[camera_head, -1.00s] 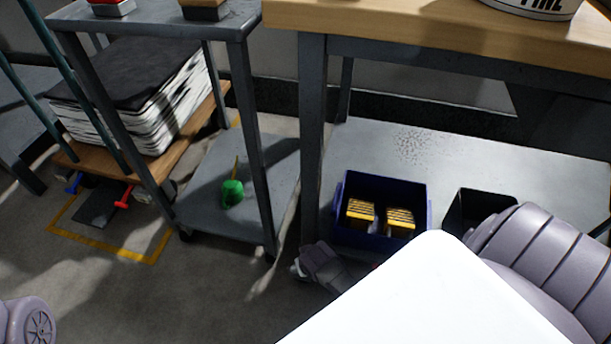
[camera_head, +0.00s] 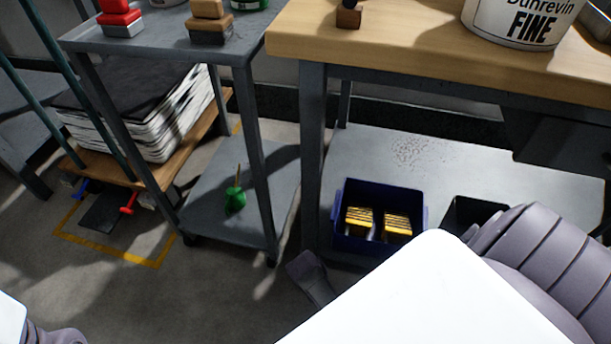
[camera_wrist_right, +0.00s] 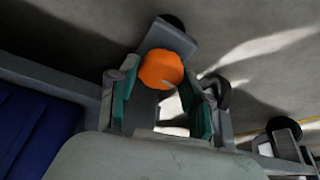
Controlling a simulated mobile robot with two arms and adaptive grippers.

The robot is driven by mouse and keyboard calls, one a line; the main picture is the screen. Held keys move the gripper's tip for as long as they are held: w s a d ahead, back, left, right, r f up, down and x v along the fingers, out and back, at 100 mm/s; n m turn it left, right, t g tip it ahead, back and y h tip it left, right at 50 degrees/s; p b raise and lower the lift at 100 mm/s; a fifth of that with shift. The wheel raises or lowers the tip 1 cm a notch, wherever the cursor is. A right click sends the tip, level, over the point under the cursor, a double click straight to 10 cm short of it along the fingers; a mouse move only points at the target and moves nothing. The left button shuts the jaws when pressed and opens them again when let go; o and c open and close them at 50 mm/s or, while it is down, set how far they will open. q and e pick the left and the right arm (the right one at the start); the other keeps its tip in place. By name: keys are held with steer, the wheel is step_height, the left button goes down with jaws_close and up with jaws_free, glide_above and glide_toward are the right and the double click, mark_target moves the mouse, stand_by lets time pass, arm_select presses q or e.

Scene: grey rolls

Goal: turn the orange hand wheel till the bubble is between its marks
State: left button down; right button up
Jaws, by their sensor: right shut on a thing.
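The orange hand wheel (camera_wrist_right: 160,70) shows in the right wrist view, against a grey bar that ends in a black round foot. My right gripper (camera_wrist_right: 163,98) is shut on it, with one teal-lined finger on each side. In the head view the wheel is hidden behind my white arm cover. A dark grey piece near the foot of the bench leg (camera_head: 312,170) may be part of this gripper; I cannot tell. No bubble or marks can be made out in either view. My left gripper is out of view; only a bit of that arm shows at the lower left.
A wooden-topped bench (camera_head: 400,50) holds a white tub (camera_head: 515,25). On its lower shelf are a blue bin (camera_head: 345,235) with yellow-black blocks and a black bin (camera_head: 470,213). A grey cart (camera_head: 165,45) stands left, with a green item (camera_head: 235,198) on its lower shelf.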

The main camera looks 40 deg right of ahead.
steer(key=o, duration=1.1)
steer(key=shift+o, duration=0.2)
steer(key=shift+r, duration=0.1)
